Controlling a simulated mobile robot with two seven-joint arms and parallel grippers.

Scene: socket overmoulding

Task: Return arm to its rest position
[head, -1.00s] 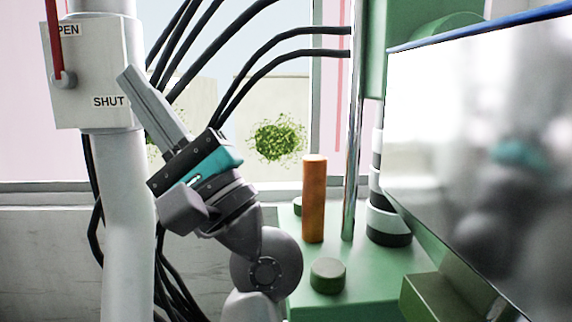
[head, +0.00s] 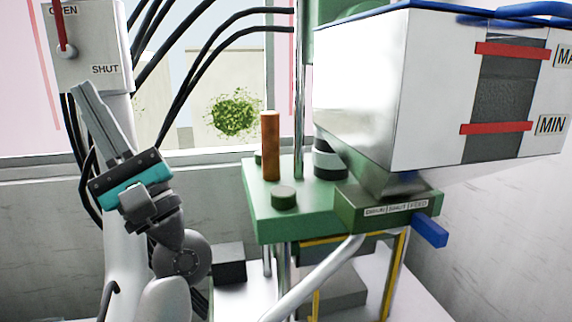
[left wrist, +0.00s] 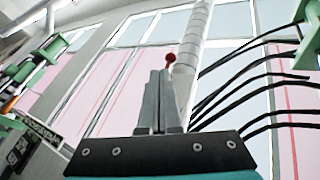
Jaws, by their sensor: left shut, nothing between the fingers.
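My left gripper (head: 85,93) is at the left of the head view, pointing up and a little left. Its two long grey fingers lie together, with nothing between them. It is below and in front of a white switch box (head: 97,48) marked OPEN and SHUT, apart from it as far as I can tell. In the left wrist view the shut fingers (left wrist: 161,75) point upward, and a red knob (left wrist: 170,58) shows just beyond their tips. My right gripper is not in view.
A green machine table (head: 315,205) with an orange cylinder (head: 270,146) stands at centre. A large white hopper (head: 385,100) with MAX and MIN marks hangs over it at the right. Black cables (head: 195,75) run behind my left arm. A grey pipe (head: 315,280) slants across the lower middle.

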